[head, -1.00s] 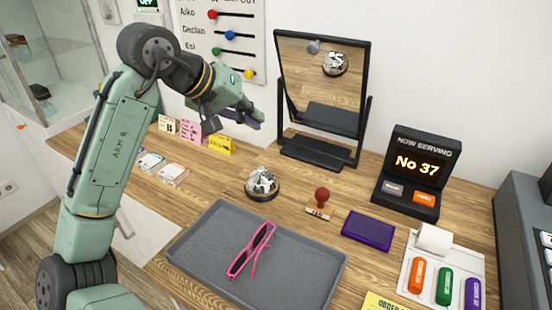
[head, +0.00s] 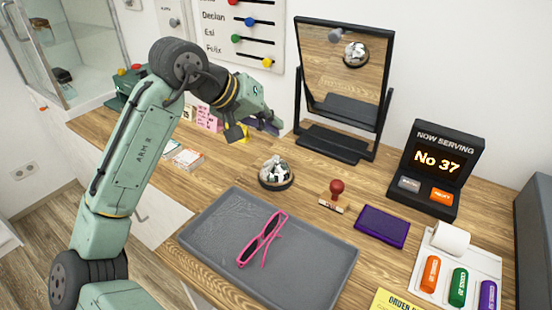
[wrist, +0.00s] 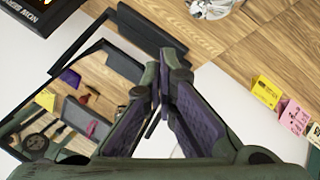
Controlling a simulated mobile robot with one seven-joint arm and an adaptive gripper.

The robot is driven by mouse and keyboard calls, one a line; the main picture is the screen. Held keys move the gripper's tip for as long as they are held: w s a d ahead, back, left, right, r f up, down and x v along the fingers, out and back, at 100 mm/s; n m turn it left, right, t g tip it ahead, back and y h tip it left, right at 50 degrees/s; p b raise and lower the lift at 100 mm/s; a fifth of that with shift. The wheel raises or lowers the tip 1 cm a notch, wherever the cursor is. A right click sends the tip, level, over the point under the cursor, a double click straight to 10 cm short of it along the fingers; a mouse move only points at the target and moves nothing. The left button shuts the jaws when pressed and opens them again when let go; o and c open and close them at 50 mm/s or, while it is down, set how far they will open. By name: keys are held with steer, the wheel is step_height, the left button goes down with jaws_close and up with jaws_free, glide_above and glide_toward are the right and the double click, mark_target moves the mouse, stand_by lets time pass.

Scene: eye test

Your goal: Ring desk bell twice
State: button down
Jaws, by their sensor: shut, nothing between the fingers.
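The desk bell (head: 276,173), a shiny silver dome on a dark base, stands on the wooden counter behind the grey tray. Part of it shows at the top edge of the wrist view (wrist: 212,5). My gripper (head: 270,123) is in the air, above and behind the bell in the head view, apart from it. In the wrist view my gripper (wrist: 165,75) has its two purple-padded fingers together at the tips, with nothing between them.
A black-framed mirror (head: 299,85) stands behind the bell and reflects it. The grey tray (head: 205,232) holds pink sunglasses (head: 262,240). A red-knobbed stamp (head: 336,188), purple pad (head: 382,226) and "No 37" display (head: 440,165) are to the right. Small cards (head: 184,158) lie left.

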steer(key=shift+f+b, duration=0.9)
steer(key=shift+f, duration=1.2)
steer(key=shift+f, duration=0.1)
steer(key=shift+f, duration=0.3)
steer(key=shift+f+b, duration=0.35)
steer(key=shift+f, duration=0.1)
steer(key=shift+r, duration=0.1)
stand_by(0.5)
steer(key=shift+r+p, duration=0.8)
steer(key=shift+p, duration=0.05)
step_height(320, 180, up, 3)
steer(key=shift+f+p, duration=0.15)
steer(key=shift+p, duration=1.1)
steer(key=shift+r, duration=1.15)
